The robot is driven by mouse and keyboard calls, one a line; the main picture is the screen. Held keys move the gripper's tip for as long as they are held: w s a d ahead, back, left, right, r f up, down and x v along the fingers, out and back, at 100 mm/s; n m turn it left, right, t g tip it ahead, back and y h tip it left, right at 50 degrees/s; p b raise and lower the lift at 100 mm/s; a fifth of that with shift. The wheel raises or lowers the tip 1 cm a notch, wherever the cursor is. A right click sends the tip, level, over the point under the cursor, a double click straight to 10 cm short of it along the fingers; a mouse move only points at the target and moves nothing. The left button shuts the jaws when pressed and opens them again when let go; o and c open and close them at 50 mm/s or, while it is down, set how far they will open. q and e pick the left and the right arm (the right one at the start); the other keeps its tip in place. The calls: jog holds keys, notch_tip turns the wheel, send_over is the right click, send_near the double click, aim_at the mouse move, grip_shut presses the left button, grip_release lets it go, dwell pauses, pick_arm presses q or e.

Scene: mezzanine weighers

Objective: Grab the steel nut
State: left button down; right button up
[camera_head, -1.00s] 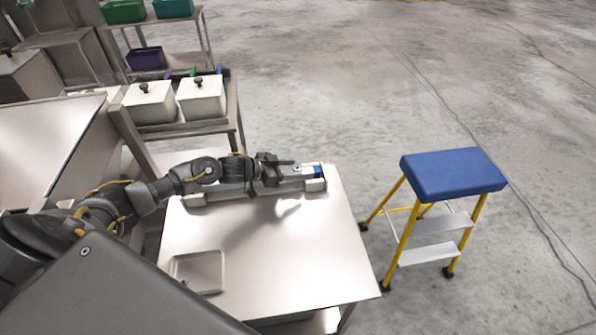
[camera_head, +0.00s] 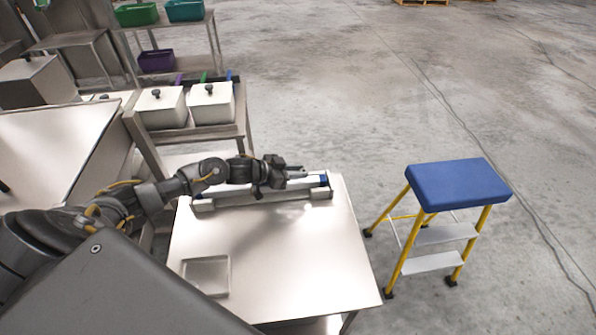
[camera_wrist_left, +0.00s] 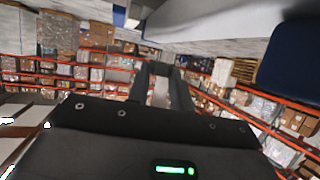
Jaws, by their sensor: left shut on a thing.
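My left gripper (camera_head: 297,177) is over the far edge of the steel table (camera_head: 285,255), above a long grey rail-like fixture with a blue end (camera_head: 322,181). In the left wrist view its two dark fingers (camera_wrist_left: 161,82) are shut on a small pale metallic thing (camera_wrist_left: 160,93). This fits the steel nut, but it is too small and dim to make out its shape. In the head view the held thing cannot be told apart from the fingers. No other nut can be made out on the table. My right gripper is out of view.
A shallow square tray (camera_head: 206,276) lies at the table's near left. Two lidded white boxes (camera_head: 211,103) stand on a bench behind. A blue-topped step stool (camera_head: 458,184) stands right of the table. Most of the tabletop is bare.

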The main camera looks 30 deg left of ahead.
pick_arm(q)
jog(key=s+a+r+p, duration=0.2)
jog(key=s+r+p, duration=0.8)
jog(key=s+p, duration=0.2)
jog(key=shift+s+r+p, duration=0.2)
jog(key=shift+s+p, duration=0.15)
jog(key=shift+s, duration=0.6)
